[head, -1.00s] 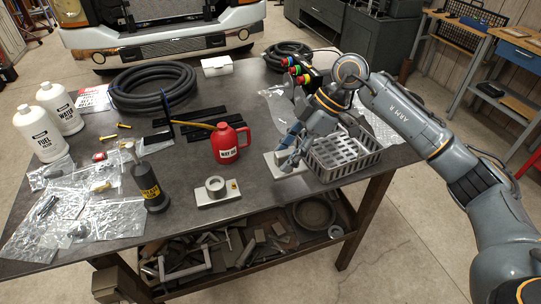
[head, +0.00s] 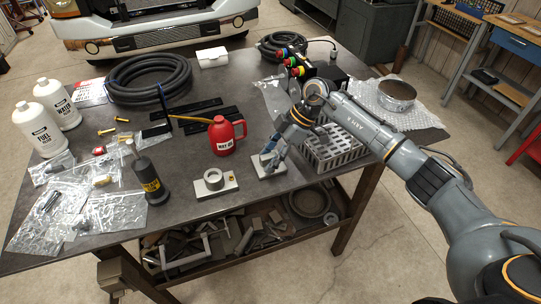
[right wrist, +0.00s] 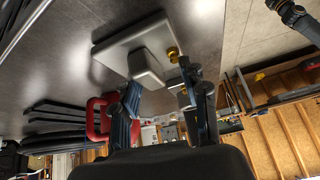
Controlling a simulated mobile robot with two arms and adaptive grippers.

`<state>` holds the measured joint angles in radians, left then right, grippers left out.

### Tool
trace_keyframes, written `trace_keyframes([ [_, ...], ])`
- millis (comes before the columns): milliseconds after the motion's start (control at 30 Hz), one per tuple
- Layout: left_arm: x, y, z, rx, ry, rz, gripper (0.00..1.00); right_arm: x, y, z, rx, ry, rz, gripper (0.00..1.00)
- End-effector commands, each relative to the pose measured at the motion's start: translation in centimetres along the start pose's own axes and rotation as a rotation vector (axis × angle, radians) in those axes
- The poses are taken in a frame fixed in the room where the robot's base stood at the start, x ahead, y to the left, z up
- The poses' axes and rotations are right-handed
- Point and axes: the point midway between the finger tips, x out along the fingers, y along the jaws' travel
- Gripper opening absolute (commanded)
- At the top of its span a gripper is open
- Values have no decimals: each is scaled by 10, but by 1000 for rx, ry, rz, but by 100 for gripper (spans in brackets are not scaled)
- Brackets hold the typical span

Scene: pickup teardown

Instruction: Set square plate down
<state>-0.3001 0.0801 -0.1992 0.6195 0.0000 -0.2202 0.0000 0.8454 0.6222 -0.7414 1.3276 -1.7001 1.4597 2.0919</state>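The square plate (head: 261,171) is a pale metal slab that appears to lie flat on the dark table (head: 180,225), right of the plate with the round ring (head: 214,183). In the right wrist view the square plate (right wrist: 110,52) shows a raised block (right wrist: 146,68) and a brass knob at one corner. My right gripper (head: 269,160) is low over the plate. In the wrist view its fingers (right wrist: 166,95) stand apart at the block, one on each side, with a visible gap by the knob-side finger. My left gripper is not in view.
A grey slotted basket (head: 335,155) stands just right of the plate, partly behind my right arm. A red jug (head: 224,138) stands behind left, and a dark bottle (head: 148,180) to the left. The front table edge is close to the plate.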

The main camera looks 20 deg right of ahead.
Motion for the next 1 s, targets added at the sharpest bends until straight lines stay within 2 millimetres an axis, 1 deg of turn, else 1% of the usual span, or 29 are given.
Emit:
trace_keyframes([
  [33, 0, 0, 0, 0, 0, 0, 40, 2, -1, 2, 2, -4, -5, 54],
  [100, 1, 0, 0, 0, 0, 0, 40, 2, -1, 2, 2, -4, -5, 68],
  [400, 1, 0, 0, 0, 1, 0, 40, 1, -1, 1, 1, -2, -3, 68],
  [533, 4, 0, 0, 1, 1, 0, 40, -7, 0, 2, 0, -2, 0, 68],
  [667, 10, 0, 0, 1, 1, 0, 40, -28, 1, 3, 1, -3, 3, 68],
  [900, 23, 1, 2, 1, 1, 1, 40, -79, 0, 2, 1, -2, 2, 68],
  [1000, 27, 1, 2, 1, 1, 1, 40, -97, 0, 2, 1, -2, 1, 68],
])
